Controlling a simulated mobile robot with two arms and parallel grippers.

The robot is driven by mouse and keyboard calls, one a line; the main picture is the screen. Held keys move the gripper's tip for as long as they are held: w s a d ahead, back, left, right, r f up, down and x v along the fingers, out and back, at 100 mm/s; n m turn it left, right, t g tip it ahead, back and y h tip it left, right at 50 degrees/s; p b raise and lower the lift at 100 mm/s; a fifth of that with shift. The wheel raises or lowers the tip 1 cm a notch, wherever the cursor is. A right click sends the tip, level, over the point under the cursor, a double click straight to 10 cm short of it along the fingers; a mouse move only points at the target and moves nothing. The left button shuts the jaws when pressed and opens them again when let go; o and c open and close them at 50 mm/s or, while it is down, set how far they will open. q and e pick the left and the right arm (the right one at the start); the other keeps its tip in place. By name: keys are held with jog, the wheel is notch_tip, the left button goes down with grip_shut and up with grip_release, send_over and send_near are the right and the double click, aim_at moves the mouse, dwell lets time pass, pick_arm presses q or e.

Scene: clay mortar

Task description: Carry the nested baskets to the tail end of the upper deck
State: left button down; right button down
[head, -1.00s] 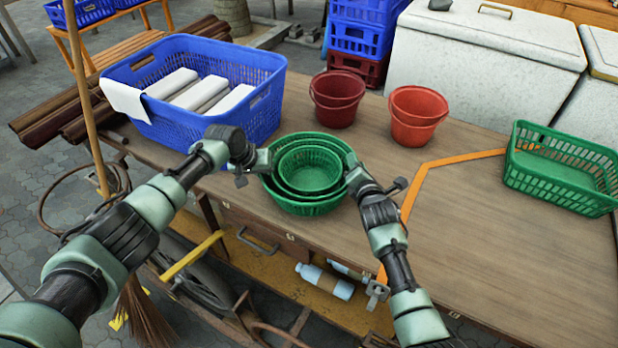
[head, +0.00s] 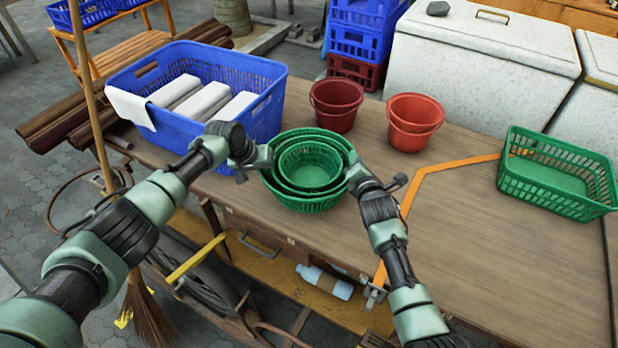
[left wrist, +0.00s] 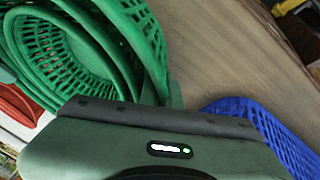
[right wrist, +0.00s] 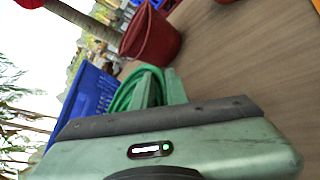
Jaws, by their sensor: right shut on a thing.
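The nested green baskets (head: 310,167), round and open at the top, sit one inside another above the near edge of the wooden upper deck (head: 470,250). They look level. My left gripper (head: 262,158) is shut on their left rim; the left wrist view shows the baskets (left wrist: 65,45) close against its fingers. My right gripper (head: 352,170) is shut on their right rim, and the rim (right wrist: 140,88) also shows between its fingers in the right wrist view. The fingertips are partly hidden in the head view.
A blue basket (head: 262,120) with white bundles stands left. Two red buckets (head: 336,115) (head: 414,135) stand behind. A rectangular green basket (head: 550,185) is at the right. An orange strip (head: 445,163) crosses the deck. Bare deck lies right of my right arm. A bottle (head: 325,282) lies below.

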pick_arm(q)
jog(key=shift+r, duration=0.4)
jog(key=shift+f, duration=0.1)
pick_arm(e)
jog(key=shift+r, duration=0.25)
